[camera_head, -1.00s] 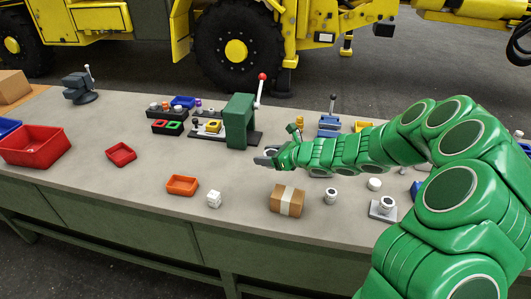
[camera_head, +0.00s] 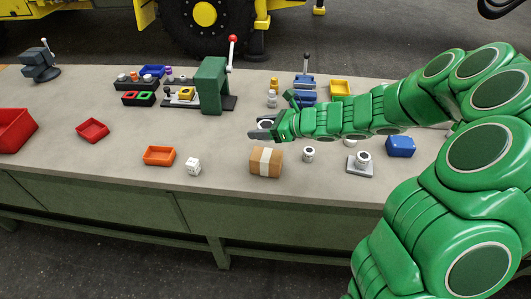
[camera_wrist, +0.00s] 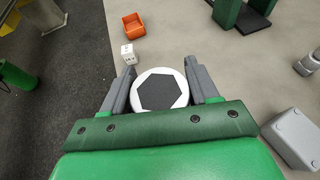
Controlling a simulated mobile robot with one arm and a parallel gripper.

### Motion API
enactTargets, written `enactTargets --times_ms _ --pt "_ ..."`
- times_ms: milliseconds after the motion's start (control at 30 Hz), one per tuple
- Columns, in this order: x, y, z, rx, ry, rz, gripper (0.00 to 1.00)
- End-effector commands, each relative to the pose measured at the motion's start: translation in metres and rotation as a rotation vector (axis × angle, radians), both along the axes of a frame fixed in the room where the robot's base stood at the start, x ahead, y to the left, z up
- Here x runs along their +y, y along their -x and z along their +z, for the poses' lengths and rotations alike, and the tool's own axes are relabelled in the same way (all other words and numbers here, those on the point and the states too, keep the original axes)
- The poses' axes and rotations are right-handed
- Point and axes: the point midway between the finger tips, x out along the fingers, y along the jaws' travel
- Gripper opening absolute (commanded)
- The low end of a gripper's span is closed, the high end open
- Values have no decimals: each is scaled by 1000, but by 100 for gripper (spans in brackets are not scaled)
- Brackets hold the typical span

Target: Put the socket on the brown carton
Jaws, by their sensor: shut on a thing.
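The brown carton (camera_head: 257,161) with a pale tape strip sits near the front edge of the bench in the head view. My gripper (camera_head: 262,131) is just above and behind it in that picture, apart from it as far as I can tell. In the wrist view my gripper (camera_wrist: 160,88) is shut on the socket (camera_wrist: 181,88), a round white-rimmed piece with a dark hexagonal recess, held between both fingers. The socket's top shows a little between the fingers in the head view (camera_head: 266,123). The carton is hidden in the wrist view.
A white cube (camera_head: 193,167) and an orange bin (camera_head: 159,156) are left of the carton. A small metal cylinder (camera_head: 308,155) stands close to its right, then a grey plate with a round part (camera_head: 361,168). A green press (camera_head: 212,86) stands behind. The bench front edge is near.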

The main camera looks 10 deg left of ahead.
Motion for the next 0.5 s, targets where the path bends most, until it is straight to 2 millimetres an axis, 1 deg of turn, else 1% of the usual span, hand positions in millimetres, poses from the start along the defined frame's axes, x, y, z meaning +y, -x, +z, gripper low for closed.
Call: enactTargets --times_ms 300,500 --pt "0 1 -35 5 0 0 22" --pt "0 1 -44 2 0 0 22"
